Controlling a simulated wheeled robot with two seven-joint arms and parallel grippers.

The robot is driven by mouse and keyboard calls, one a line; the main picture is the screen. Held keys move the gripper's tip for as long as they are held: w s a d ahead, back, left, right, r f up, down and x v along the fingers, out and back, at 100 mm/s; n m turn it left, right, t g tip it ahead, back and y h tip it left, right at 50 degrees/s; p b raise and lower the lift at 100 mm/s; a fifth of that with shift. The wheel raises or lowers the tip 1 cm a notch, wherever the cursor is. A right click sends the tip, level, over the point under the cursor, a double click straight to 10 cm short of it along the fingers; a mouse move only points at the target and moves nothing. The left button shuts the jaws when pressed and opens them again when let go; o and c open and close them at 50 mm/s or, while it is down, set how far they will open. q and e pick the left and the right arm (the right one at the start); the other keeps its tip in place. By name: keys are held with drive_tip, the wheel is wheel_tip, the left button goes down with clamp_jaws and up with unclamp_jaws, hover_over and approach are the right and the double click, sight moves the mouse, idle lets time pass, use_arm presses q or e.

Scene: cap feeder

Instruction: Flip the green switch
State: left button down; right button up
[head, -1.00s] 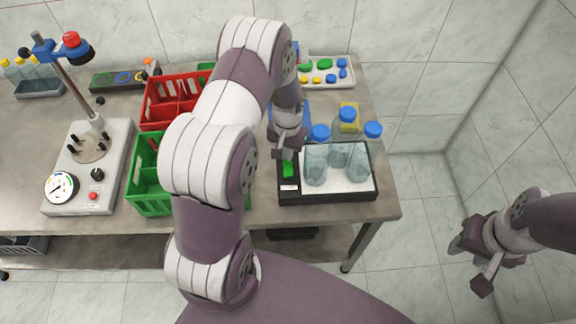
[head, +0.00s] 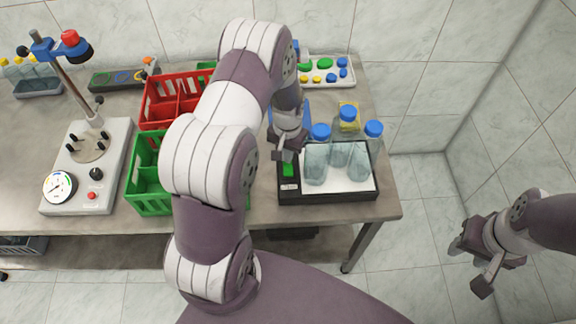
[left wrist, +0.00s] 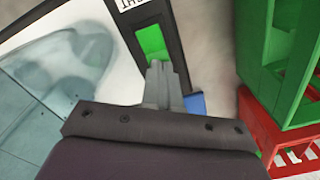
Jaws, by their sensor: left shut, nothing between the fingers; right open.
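The green switch (head: 288,170) sits on the left strip of a black-framed device (head: 330,197) with a white top. It also shows in the left wrist view (left wrist: 151,40). My left gripper (head: 284,155) is shut and empty, its fingertips right at the edge of the switch. In the left wrist view the fingertips (left wrist: 158,68) overlap the switch's lower end; I cannot tell whether they touch it. My right gripper (head: 468,263) is open and empty, off to the right of the table above the floor.
A green crate (head: 150,207) and a red crate (head: 155,125) are to the left. A white tray of caps (head: 326,84) lies behind. My left arm crosses the table's middle.

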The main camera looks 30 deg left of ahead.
use_arm(q)
drive_tip(key=shift+f, duration=0.45)
drive_tip(key=shift+r, duration=0.1)
wheel_tip(320, 180, up, 7)
drive_tip(key=p, duration=0.5)
drive_tip(key=shift+p, duration=0.3)
